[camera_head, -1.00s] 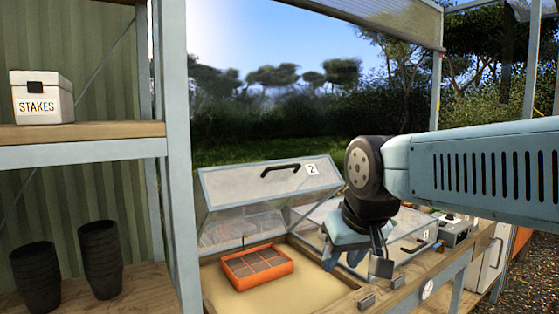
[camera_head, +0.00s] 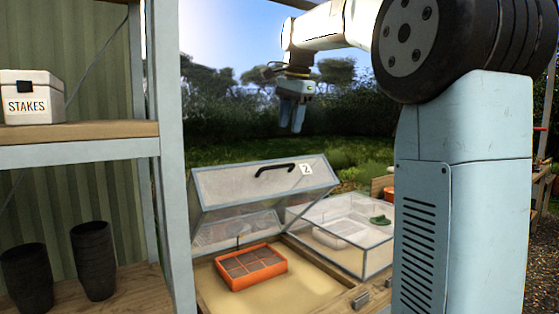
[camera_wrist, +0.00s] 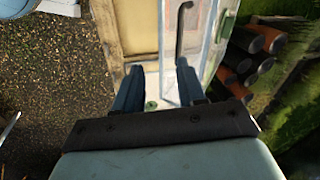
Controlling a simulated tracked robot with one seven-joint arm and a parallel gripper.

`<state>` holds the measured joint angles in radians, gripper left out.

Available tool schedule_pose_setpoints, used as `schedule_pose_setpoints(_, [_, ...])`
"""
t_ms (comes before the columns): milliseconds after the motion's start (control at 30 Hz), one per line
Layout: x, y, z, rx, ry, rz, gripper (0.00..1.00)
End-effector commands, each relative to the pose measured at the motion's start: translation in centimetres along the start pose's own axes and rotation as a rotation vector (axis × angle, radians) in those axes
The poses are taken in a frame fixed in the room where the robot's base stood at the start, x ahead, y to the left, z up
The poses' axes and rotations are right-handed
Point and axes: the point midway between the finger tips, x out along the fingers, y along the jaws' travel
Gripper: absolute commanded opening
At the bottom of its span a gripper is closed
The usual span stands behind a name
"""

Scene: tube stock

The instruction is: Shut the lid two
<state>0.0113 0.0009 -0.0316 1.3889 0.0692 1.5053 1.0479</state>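Lid two (camera_head: 235,188) is a glazed lid with a grey frame, a black handle (camera_head: 275,169) and a "2" label (camera_head: 306,169). It stands raised and tilted at the back of its sandy-floored box (camera_head: 318,286). My gripper (camera_head: 292,130) hangs in the air above and beyond the raised lid, pointing down, apart from it. In the wrist view my gripper (camera_wrist: 158,75) has its two fingers spread with nothing held. A dark bent handle (camera_wrist: 183,28) and a pale framed panel show beyond the fingertips there.
An orange seed tray (camera_head: 250,268) sits inside the box. A clear-covered box (camera_head: 362,240) stands to its right. A shelf post (camera_head: 172,150) rises at left, with a STAKES box (camera_head: 32,97) and black pots (camera_head: 93,260).

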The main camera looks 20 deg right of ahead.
Motion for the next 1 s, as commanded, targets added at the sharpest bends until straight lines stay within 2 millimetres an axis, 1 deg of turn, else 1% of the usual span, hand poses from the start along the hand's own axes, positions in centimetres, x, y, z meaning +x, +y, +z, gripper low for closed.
schedule_pose_setpoints(33, [0.0, -1.2, -0.7, 0.04, -0.006, 0.008, 0.4])
schedule_pose_setpoints(100, [-0.1, -2.4, -1.4, 0.091, -0.013, 0.017, 0.4])
schedule_pose_setpoints(200, [-0.2, -3.5, -2.0, 0.142, -0.019, 0.027, 0.4])
schedule_pose_setpoints(367, [-0.1, -4.2, -2.4, 0.179, -0.022, 0.034, 0.4])
schedule_pose_setpoints(467, [0.6, -4.2, -2.4, 0.183, -0.023, 0.036, 0.4])
schedule_pose_setpoints(667, [3.6, -4.1, -2.3, 0.181, -0.023, 0.037, 0.4])
schedule_pose_setpoints(1000, [9.6, -3.9, -2.1, 0.18, -0.023, 0.037, 0.4])
